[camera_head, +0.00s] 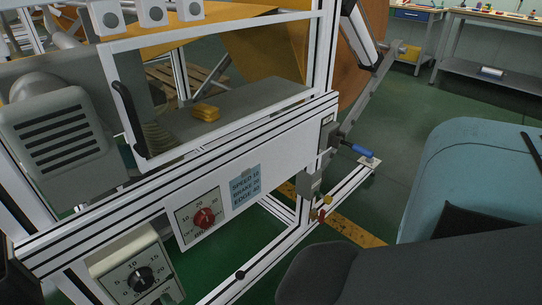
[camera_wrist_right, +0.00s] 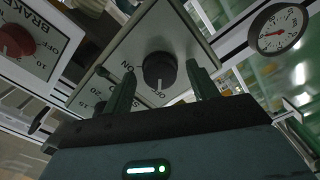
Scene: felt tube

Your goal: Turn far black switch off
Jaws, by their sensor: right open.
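A black switch knob (camera_wrist_right: 158,69) sits on a grey plate (camera_wrist_right: 185,25) lettered ON, with a partly hidden second label that looks like OFF. It shows in the right wrist view, beyond and between the two fingers of my right gripper (camera_wrist_right: 161,76). The gripper is open, one finger on each side of the knob; I cannot tell whether either finger touches it. Which label the knob points at is unclear. In the head view a black knob (camera_head: 140,279) sits on a numbered dial at the lower left. Neither gripper shows in the head view.
A red brake knob (camera_head: 204,217) is on the machine's front rail, and a red knob also shows in the right wrist view (camera_wrist_right: 14,40). A round gauge (camera_wrist_right: 278,28) is at upper right there. A blue label (camera_head: 245,187) lists speed, brake and edge values. Green floor (camera_head: 410,100) lies beyond.

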